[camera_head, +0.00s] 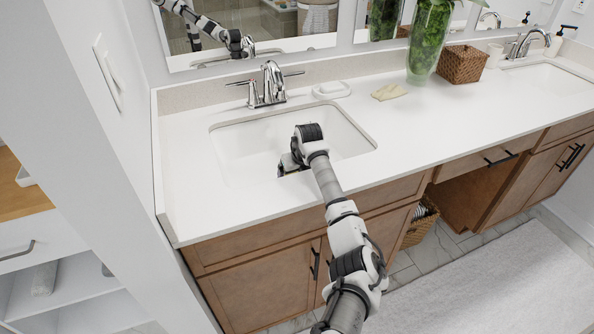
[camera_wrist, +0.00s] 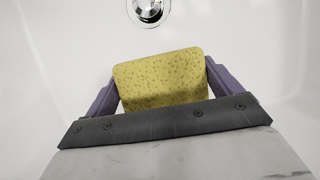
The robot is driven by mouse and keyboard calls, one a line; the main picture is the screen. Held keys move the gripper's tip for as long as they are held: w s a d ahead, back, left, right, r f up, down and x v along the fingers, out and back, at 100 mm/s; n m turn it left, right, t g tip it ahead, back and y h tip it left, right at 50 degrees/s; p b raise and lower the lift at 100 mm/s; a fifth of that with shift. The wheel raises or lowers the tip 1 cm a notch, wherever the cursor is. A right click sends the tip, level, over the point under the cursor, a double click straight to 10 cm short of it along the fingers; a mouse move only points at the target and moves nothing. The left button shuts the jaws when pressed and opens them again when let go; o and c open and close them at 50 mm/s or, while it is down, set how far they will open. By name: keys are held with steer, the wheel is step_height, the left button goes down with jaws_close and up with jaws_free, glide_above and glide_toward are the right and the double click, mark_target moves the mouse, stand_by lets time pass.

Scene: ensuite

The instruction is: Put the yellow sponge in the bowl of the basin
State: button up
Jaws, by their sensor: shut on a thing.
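The yellow sponge (camera_wrist: 160,80) is between the two purple-grey fingers of my gripper (camera_wrist: 163,88) in the wrist view. My gripper is shut on it. Behind the sponge in that view lies the white inside of the basin bowl, with the chrome drain (camera_wrist: 150,10) at the top. In the head view my gripper (camera_head: 290,165) reaches down inside the near basin (camera_head: 240,140), close to its front wall. The sponge is mostly hidden there by my wrist. I cannot tell whether it touches the bowl's floor.
A chrome faucet (camera_head: 271,85) stands behind the near basin. A white soap dish (camera_head: 331,90), a beige cloth (camera_head: 389,92), a green vase (camera_head: 428,45) and a wicker basket (camera_head: 463,64) stand along the counter (camera_head: 440,115). A second basin (camera_head: 548,78) is at the far right.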

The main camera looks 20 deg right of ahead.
steer(key=o, duration=0.6)
steer(key=v, duration=0.4)
steer(key=b+v, duration=0.1)
steer(key=v, duration=0.3)
steer(key=b+v, duration=0.1)
steer(key=v, duration=0.4)
steer(key=shift+w+r, duration=0.2)
steer(key=shift+w, duration=0.1)
